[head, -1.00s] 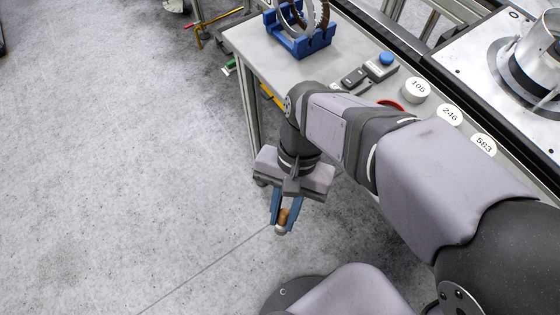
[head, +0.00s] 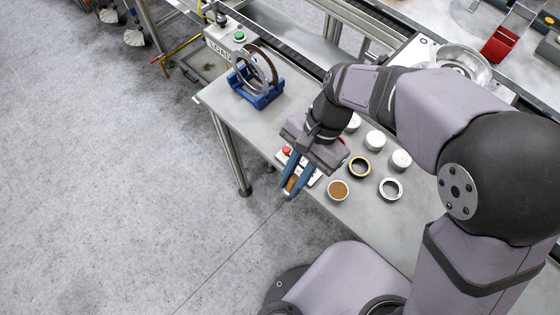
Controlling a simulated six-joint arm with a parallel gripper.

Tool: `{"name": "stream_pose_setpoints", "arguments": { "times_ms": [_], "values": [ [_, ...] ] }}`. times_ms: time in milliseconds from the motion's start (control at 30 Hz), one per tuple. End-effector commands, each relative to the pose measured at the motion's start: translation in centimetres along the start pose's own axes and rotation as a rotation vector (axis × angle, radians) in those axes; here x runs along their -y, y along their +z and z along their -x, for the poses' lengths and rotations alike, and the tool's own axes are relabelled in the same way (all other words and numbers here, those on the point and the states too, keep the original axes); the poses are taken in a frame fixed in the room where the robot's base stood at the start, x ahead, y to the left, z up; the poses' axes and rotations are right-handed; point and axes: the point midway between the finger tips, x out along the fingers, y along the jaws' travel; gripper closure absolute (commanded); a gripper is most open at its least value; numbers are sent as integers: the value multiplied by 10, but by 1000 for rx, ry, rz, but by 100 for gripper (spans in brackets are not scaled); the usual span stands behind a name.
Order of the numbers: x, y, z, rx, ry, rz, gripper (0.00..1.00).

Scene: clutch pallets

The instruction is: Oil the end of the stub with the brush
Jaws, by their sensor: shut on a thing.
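My gripper (head: 292,190) is shut on a small brown wooden piece (head: 291,184), which looks like the brush handle. It is over the front edge of the grey table, pointing down and slightly left. The bristle end cannot be made out. A round tin with a brown top or filling (head: 338,191) stands on the table to the right of my gripper; I cannot tell whether it holds oil. I cannot pick out the stub for sure. A silver round housing (head: 463,64) at the upper right, partly behind my arm, may hold it.
A blue stand (head: 258,97) with upright rings is on the table's left end. Several white round pieces (head: 375,140), a dark-gold ring (head: 359,167) and a silver ring (head: 391,189) lie right of my gripper. A red button (head: 287,150) is close behind it.

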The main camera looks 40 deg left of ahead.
Motion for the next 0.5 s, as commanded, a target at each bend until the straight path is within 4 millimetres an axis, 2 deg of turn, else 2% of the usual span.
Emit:
{"name": "stream_pose_setpoints", "arguments": {
  "times_ms": [33, 200, 333, 500],
  "values": [
    [-4, 0, 23, 4, -9, -22, 100],
    [-22, -21, 58, 18, -21, -48, 100],
    [-42, -40, 78, 26, -17, -37, 100],
    [-65, -59, 94, 35, -3, -9, 100]
  ]
}}
